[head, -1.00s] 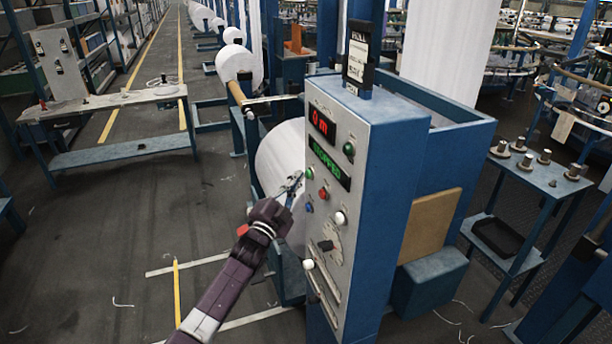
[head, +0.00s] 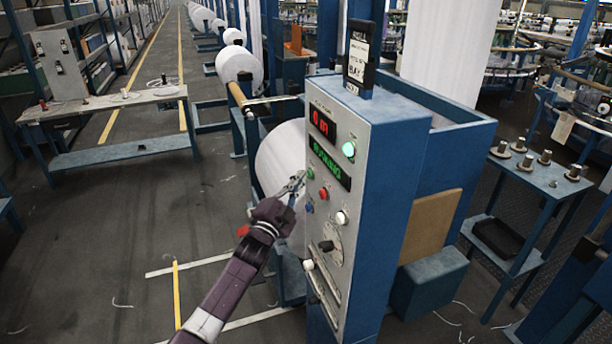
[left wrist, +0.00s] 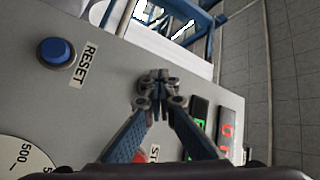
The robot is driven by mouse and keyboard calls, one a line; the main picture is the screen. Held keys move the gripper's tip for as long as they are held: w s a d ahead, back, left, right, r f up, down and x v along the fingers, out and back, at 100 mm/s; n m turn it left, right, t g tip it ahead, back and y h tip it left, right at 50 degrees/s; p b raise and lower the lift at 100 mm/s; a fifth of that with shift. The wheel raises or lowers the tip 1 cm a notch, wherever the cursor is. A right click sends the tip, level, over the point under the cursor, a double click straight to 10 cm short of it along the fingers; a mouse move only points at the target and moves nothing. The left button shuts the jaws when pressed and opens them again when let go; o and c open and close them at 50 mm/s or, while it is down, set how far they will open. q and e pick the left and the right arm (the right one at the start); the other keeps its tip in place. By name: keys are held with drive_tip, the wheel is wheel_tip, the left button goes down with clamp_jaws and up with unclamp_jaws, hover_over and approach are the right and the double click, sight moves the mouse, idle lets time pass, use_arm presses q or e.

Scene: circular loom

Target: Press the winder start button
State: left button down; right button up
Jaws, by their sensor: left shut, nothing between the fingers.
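The winder's control panel (head: 318,225) stands upright on a blue cabinet. My left gripper (head: 301,176) is shut and empty, its tips at the panel face beside the green start button (head: 309,172), above the red button (head: 323,193) and the blue button (head: 309,208). In the left wrist view, the shut fingertips (left wrist: 157,82) cover the start button's spot, so contact cannot be made out. The blue RESET button (left wrist: 55,52) is left of the fingers. The green status display (head: 331,165) appears to read RUNNING, and the round green lamp (head: 349,150) is lit. My right gripper is not in view.
A large white roll (head: 281,160) sits behind the panel's left side. A blue side table (head: 535,175) with bobbins stands right. The floor at left is open.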

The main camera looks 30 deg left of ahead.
use_arm(q)
drive_tip(key=shift+s+a+r+p, duration=0.1)
drive_tip(key=shift+s+a+p, duration=0.25)
drive_tip(key=shift+s+a, duration=0.25)
drive_tip(key=shift+s, duration=0.1)
drive_tip(key=shift+s+a+p, duration=0.7)
drive_tip(key=shift+s+a, duration=0.85)
drive_tip(key=shift+s, duration=0.3)
